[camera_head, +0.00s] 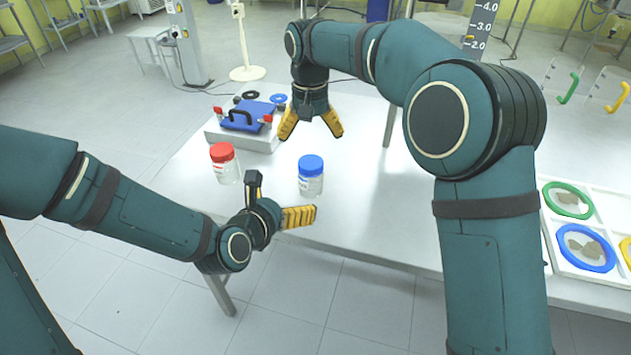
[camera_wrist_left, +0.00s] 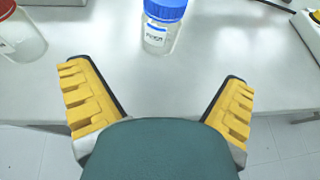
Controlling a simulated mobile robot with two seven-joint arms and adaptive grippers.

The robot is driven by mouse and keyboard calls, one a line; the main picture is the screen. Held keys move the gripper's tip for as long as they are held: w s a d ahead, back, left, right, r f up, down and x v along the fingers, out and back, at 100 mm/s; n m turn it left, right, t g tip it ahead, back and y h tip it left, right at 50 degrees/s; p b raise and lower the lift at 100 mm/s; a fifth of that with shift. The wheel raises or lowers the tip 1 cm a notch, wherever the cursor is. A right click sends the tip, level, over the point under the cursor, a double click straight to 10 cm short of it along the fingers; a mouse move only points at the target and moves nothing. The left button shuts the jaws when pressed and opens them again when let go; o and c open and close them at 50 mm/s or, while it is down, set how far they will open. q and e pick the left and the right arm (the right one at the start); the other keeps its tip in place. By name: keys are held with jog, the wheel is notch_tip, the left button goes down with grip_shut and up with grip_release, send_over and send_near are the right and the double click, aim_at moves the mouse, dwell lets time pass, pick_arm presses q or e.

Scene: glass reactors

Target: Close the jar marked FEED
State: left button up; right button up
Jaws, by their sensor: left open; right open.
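A clear jar with a blue lid (camera_head: 311,175) stands upright on the white table. A clear jar with a red lid (camera_head: 224,162) stands to its left. Both lids sit on their jars; I cannot tell how tight. In the left wrist view the blue-lidded jar (camera_wrist_left: 160,38) bears a label too blurred to read surely, so I cannot tell which jar is FEED. My left gripper (camera_head: 284,190) is open and empty, at the table's near edge, short of the blue-lidded jar. My right gripper (camera_head: 312,135) is open, pointing down, above and behind the blue-lidded jar.
A white box with a blue handled plate (camera_head: 247,117) stands behind the jars, with black and blue rings nearby. A white tray with green and blue rings (camera_head: 578,224) lies at the right.

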aim_at(305, 184)
pick_arm(q)
jog(key=shift+s+a, duration=0.1)
pick_arm(e)
jog(key=shift+s+a+r, duration=0.1)
jog(key=shift+s, duration=0.05)
pick_arm(q)
jog(key=x, duration=1.4)
jog(key=shift+r, duration=0.2)
